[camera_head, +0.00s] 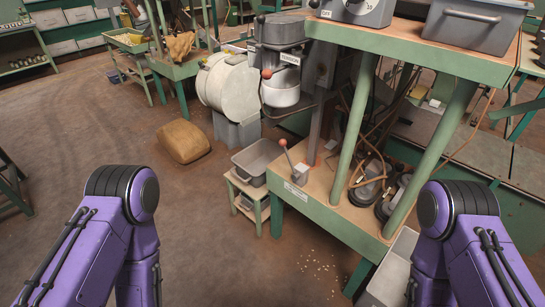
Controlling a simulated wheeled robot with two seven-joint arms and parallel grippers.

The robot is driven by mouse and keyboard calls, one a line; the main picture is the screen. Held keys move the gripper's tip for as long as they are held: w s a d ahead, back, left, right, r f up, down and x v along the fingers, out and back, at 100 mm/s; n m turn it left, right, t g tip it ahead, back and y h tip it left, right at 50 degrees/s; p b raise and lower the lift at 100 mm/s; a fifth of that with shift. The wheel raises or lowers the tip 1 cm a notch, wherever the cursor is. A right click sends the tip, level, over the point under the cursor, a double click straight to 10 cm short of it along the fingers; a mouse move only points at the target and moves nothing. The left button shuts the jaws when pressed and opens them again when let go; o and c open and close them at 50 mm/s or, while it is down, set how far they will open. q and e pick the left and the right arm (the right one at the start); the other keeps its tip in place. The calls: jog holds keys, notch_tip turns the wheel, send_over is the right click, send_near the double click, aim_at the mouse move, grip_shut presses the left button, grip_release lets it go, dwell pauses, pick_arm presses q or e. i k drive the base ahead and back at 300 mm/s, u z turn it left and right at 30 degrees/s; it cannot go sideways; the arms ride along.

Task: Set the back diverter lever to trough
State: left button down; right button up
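A lever with a red knob (283,143) stands on a small grey box at the left corner of the green bench's lower shelf. Its rod leans up and to the left, and a white label (296,191) is on the shelf edge below it. A second red knob (266,73) shows farther back, beside the grey hopper (281,45) and the white pot under it. I cannot tell from the labels which lever is the back diverter. Purple links of both my arms show at the lower left and right; neither gripper is in view.
The green bench (420,50) with thick legs fills the right. A grey bin (258,160) sits on a low stand left of the lever. A white drum (229,84) and a brown sack (183,141) stand farther back. The floor at left is open; nuts lie scattered before the bench.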

aim_at(283, 142)
jog(key=u, duration=0.45)
jog(key=i, duration=0.9)
jog(key=z, duration=0.55)
